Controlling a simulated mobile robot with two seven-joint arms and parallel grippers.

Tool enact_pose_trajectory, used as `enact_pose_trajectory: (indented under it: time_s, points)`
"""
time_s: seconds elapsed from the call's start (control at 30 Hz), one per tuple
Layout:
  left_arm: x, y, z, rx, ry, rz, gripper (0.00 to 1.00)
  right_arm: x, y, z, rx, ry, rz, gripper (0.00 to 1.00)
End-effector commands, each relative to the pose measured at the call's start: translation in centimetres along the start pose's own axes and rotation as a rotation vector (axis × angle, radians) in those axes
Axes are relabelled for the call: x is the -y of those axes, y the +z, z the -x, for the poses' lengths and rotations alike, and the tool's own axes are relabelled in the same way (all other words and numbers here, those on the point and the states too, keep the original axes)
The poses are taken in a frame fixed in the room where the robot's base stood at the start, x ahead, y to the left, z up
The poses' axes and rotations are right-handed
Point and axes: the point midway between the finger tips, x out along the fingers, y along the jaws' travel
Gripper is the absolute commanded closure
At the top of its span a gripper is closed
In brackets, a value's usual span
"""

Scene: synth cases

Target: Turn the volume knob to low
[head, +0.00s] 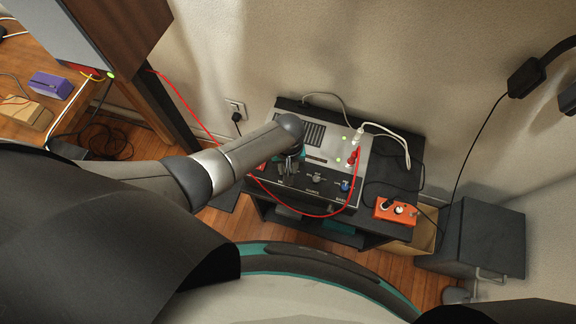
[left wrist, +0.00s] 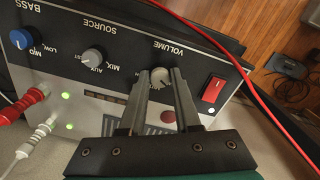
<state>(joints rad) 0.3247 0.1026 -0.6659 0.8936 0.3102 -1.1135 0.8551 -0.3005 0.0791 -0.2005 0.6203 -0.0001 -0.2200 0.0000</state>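The volume knob (left wrist: 160,77) is a small round grey knob below the word VOLUME on the amplifier's front panel, in the left wrist view. My left gripper (left wrist: 160,74) has one finger on each side of it, tips level with the knob. I cannot tell whether the fingers press on it. The knob's pointer setting is too small to read. In the head view my left arm reaches down over the grey amplifier (head: 327,141) and hides the volume knob; the left gripper (head: 288,166) shows dark at its front edge. My right gripper is in neither view.
Beside the volume knob are a red switch (left wrist: 213,90), a grey source knob (left wrist: 92,57) and a blue bass knob (left wrist: 21,39). A red cable (head: 300,212) loops across the amplifier's front. An orange box (head: 396,211) sits to its right on the black stand.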

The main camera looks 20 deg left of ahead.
Motion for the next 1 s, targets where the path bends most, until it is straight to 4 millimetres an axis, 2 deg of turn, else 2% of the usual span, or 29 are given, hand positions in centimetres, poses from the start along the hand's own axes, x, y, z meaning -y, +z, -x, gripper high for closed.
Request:
enact_pose_trajectory:
  time_s: [0.03,0.27,0.57,0.77,1.0]
  points:
    - [0.0,-0.1,0.1,-0.002,0.001,0.001,0.63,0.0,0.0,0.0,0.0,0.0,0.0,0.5]
    - [0.0,-0.1,0.0,-0.001,0.0,0.0,0.39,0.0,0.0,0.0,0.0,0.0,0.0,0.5]
    - [0.0,0.0,0.3,-0.001,0.001,-0.001,0.39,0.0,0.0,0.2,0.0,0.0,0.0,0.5]
    - [0.0,0.0,2.8,0.0,0.001,-0.001,0.39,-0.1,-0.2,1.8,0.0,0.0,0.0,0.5]
    - [0.0,0.0,7.8,-0.002,0.002,-0.002,0.39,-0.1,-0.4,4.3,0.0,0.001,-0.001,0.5]
